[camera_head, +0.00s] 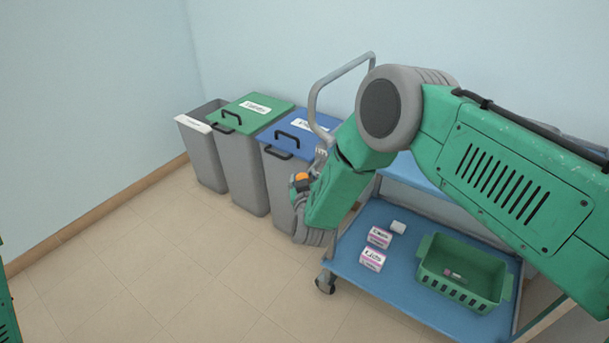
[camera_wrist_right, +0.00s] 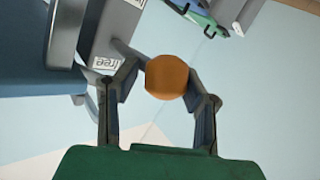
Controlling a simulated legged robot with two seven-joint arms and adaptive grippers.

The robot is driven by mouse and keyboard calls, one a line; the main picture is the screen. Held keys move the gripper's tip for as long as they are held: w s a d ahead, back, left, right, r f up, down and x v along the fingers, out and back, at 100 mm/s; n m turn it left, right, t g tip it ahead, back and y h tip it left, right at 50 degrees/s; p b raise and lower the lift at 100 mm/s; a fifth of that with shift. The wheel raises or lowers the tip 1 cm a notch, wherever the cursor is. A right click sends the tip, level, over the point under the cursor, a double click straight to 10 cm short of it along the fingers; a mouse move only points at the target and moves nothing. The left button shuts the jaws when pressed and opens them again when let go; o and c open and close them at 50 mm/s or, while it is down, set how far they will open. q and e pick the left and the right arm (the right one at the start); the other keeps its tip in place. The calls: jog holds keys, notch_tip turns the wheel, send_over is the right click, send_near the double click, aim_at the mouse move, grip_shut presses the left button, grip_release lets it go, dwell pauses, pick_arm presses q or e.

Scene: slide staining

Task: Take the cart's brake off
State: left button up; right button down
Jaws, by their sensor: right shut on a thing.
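The cart (camera_head: 395,288) has blue shelves and a grey push handle (camera_head: 341,80), and stands at the right in the head view. An orange brake knob (camera_head: 302,177) is at its left side, partly hidden by my right arm. In the right wrist view the orange knob (camera_wrist_right: 166,77) sits between the two fingers of my right gripper (camera_wrist_right: 168,88), which is shut on it. A white label reading "free" (camera_wrist_right: 107,62) is on a grey part beside the left finger. In the head view my right gripper (camera_head: 299,182) is mostly hidden behind its wrist. My left gripper is out of view.
Several bins stand along the wall: an open grey one (camera_head: 205,155), one with a green lid (camera_head: 250,111) and one with a blue lid (camera_head: 303,133), close to my gripper. Small boxes (camera_head: 373,258) and a green basket (camera_head: 463,278) are on the lower shelf. The floor at left is clear.

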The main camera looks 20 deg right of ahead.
aim_at(303, 173)
jog(key=p, duration=0.1)
jog(key=r+g, duration=0.1)
jog(key=r+m+y+p, duration=0.1)
jog(key=shift+w+a+r+g+p, duration=0.2)
jog(key=shift+w+g+p, duration=0.05)
jog(key=shift+g+p, duration=0.05)
jog(key=shift+r+m+g+y+p, duration=0.3)
jog(key=shift+r+m+g+p, duration=0.1)
jog(key=shift+r+g+p, duration=0.15)
jog(key=shift+w+d+r, duration=0.15)
jog(key=shift+d+r, duration=0.05)
jog(key=shift+r, duration=0.2)
jog(key=shift+d, duration=0.25)
jog(key=c, duration=1.1)
grip_release()
